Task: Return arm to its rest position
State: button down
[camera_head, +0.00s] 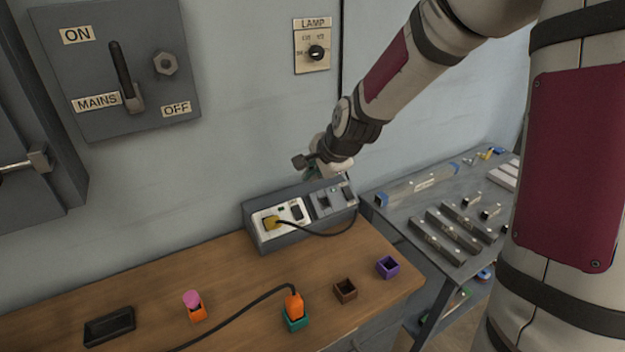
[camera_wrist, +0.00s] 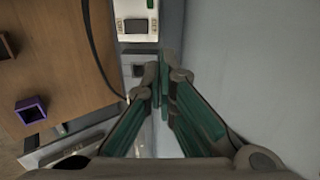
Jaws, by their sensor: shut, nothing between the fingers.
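My arm reaches in from the right in the head view. My gripper (camera_head: 312,170) is above and behind the grey socket box (camera_head: 262,238), close to the wall, and partly hidden by my wrist. In the wrist view my gripper (camera_wrist: 161,75) shows its green-padded fingers with the tips together and nothing between them. The socket box also shows beyond the fingertips in the wrist view (camera_wrist: 136,22). A yellow plug (camera_head: 270,222) with a black cable sits in the box's left socket.
The wooden bench (camera_head: 235,295) holds an orange plug (camera_head: 293,303) in a teal holder, a brown holder (camera_head: 345,290), a purple holder (camera_head: 388,267), a pink-topped piece (camera_head: 192,298) and a black tray (camera_head: 109,326). A metal table (camera_head: 400,215) stands right. The mains switch panel (camera_head: 125,70) and lamp switch (camera_head: 312,47) are on the wall.

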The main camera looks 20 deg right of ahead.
dwell(0.4)
jog(key=s+r+n, duration=0.4)
jog(key=s+n, duration=0.1)
jog(key=s, duration=0.5)
jog(key=s+r+n+g+h, duration=0.1)
jog(key=s+r+n, duration=0.4)
jog(key=s, duration=0.6)
jog(key=s+a+r+n, duration=0.1)
jog(key=s+r+n, duration=0.4)
jog(key=s, duration=0.6)
jog(key=shift+r+n+g, duration=0.2)
jog(key=shift+n+g, duration=0.2)
jog(key=shift+a, duration=0.15)
